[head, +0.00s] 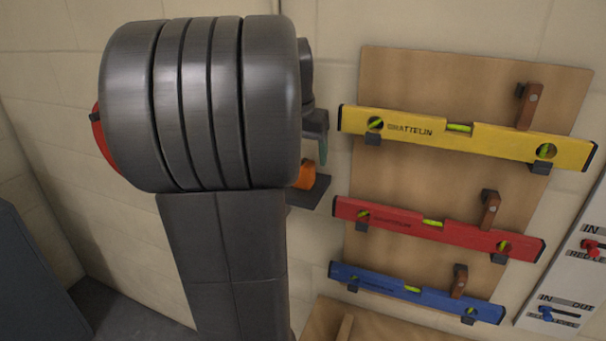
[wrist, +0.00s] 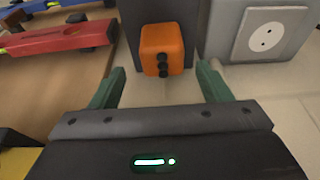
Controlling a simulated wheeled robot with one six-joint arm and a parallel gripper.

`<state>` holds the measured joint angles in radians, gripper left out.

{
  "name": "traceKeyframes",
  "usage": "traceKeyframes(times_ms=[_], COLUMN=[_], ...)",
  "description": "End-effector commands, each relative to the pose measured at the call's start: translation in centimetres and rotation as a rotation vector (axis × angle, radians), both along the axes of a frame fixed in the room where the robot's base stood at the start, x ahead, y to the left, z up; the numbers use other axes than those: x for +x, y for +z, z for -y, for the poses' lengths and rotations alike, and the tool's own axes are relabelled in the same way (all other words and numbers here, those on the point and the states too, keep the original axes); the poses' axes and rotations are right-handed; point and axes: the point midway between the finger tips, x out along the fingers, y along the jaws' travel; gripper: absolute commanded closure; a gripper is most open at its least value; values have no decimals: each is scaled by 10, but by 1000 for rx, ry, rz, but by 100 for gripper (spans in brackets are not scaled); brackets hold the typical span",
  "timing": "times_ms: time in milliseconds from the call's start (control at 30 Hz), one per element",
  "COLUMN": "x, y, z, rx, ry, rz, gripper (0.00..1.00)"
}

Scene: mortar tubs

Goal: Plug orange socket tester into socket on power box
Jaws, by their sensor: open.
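The orange socket tester (wrist: 163,47) is a small rounded block with several dark dots down its front edge. In the wrist view it sits at top centre against a dark grey holder (wrist: 134,33), just beyond and between my open green fingers. My gripper (wrist: 161,85) is open and empty. In the head view the tester (head: 306,175) is partly hidden behind my arm, on a dark shelf. A white socket (wrist: 265,37) with two holes is on a grey box (wrist: 222,22) right of the tester. The head view does not show the socket.
A wooden board (head: 400,75) on the wall bears yellow (head: 460,134), red (head: 440,231) and blue (head: 415,292) levels, right of the tester. A white panel (head: 550,290) with red and blue levers is at far right. A grey cabinet (head: 35,285) stands lower left.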

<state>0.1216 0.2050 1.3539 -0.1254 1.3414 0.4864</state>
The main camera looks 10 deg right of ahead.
Motion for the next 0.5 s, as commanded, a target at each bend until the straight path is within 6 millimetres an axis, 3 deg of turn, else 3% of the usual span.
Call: traceKeyframes(times_ms=[300, 500], x=[7, 10], y=[-38, -51], z=[1, 3], rx=[1, 0], ry=[-1, 0], rz=[-4, -1], gripper=[29, 29])
